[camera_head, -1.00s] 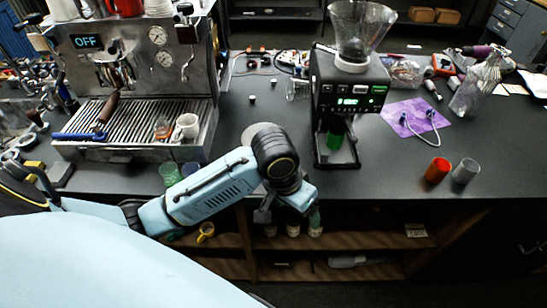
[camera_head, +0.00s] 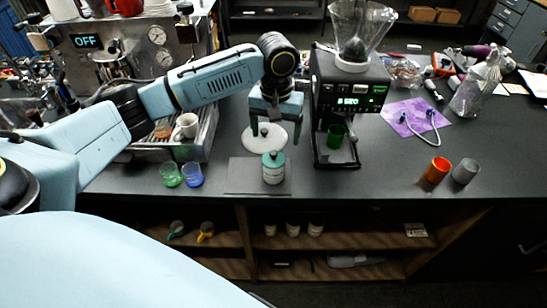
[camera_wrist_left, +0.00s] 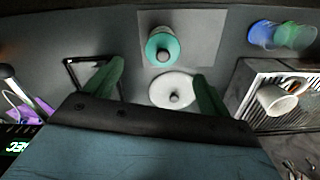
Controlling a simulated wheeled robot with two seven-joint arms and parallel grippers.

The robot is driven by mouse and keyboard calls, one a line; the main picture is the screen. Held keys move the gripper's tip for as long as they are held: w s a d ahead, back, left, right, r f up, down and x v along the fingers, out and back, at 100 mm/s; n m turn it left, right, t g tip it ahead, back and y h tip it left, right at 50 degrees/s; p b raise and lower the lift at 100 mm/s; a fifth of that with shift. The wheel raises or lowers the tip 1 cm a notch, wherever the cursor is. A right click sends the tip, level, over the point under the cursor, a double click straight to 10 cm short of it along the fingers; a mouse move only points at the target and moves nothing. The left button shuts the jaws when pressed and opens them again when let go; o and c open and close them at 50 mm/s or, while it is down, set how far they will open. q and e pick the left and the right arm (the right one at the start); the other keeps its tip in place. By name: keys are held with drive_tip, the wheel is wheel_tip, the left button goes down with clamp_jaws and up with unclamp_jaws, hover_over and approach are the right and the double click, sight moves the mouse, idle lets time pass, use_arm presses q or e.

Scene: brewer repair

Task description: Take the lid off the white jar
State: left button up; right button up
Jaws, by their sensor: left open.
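The white jar (camera_head: 273,176) stands upright on a dark grey mat near the counter's front edge, with a teal lid (camera_head: 273,158) on top. The wrist view shows the jar from above, with its teal lid and pale knob (camera_wrist_left: 163,54). My left gripper (camera_head: 274,122) is open and empty above the counter, behind the jar. In the wrist view its green fingers (camera_wrist_left: 159,70) are spread apart, with the jar beyond them. A white disc (camera_head: 264,144) lies below the gripper, behind the jar. My right gripper is not in view.
A black grinder (camera_head: 345,85) stands close to the right of the gripper. An espresso machine (camera_head: 150,60) stands left, partly behind my arm. A green cup (camera_head: 171,175) and blue cup (camera_head: 193,175) stand left of the mat (camera_head: 240,176).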

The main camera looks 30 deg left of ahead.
sight(273, 153)
use_arm(q)
drive_tip(key=f, duration=0.7)
drive_tip(key=shift+s+a+f, duration=0.1)
drive_tip(key=shift+a+f, duration=0.2)
drive_tip(key=shift+f, duration=0.05)
drive_tip(key=c, duration=1.1)
